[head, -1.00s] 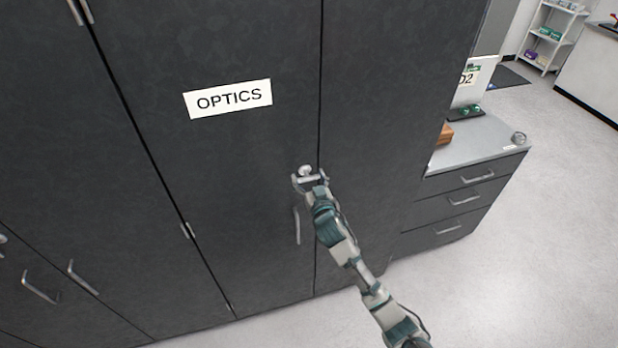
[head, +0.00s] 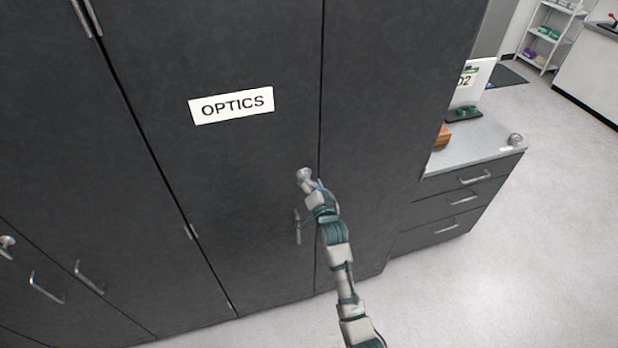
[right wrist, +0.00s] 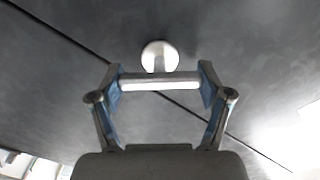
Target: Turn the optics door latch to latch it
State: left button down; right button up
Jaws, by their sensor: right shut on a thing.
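The optics door (head: 255,60) is a dark grey cabinet door with a white OPTICS label (head: 232,105). It looks closed, with its right edge at a thin seam. Its latch (head: 304,174) is a pale metal knob beside that seam. In the right wrist view the latch shows a round base and a crossbar (right wrist: 160,82). My right gripper (head: 313,186) is at the latch, and its blue-padded fingers (right wrist: 161,78) are shut on the two ends of the crossbar. In the head view the gripper hides most of the crossbar. My left gripper is not in view.
A vertical pull handle (head: 297,226) is just below the latch, left of my right arm. A drawer unit with a grey top (head: 480,142) stands to the right. Further handles (head: 46,287) are at lower left. The floor (head: 500,260) at the right is clear.

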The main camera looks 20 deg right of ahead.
jog(key=m+p, duration=0.1)
jog(key=m, duration=0.2)
jog(key=shift+m+p, duration=0.4)
jog(key=shift+d+f+m+p, duration=0.1)
jog(key=shift+m+p, duration=0.1)
jog(key=shift+m, duration=0.75)
jog(key=shift+f+m+p, duration=0.1)
jog(key=shift+m+p, duration=0.05)
jog(key=shift+m, duration=0.8)
jog(key=shift+f, duration=0.1)
jog(key=o, duration=1.1)
jog(key=s, duration=1.2)
jog(key=shift+d, duration=0.25)
